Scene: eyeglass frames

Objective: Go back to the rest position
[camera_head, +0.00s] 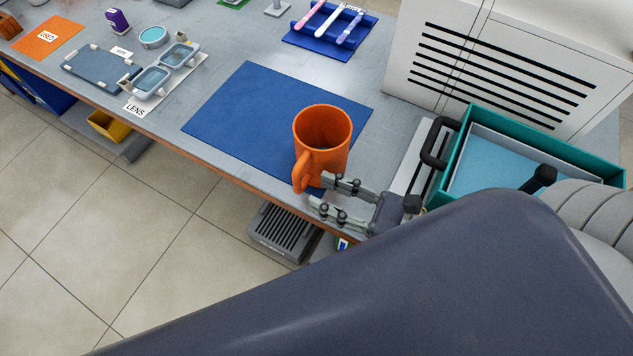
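My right gripper (319,191) is at the table's front edge, just in front of an orange mug (325,150). Its two fingers are spread apart with nothing seen between them. The mug stands upright on a blue mat (240,110), with its handle toward the front left, close to the fingertips. I cannot tell whether a fingertip touches the mug. A large dark part of my own arm fills the lower right and hides what lies beneath it. My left gripper is not in view.
A teal box (458,165) and a white slatted cabinet (510,60) stand at the right. A lens tray (152,82) and an orange mat (45,38) lie at the left. A blue tool rack (310,44) is at the back. Tiled floor lies in front.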

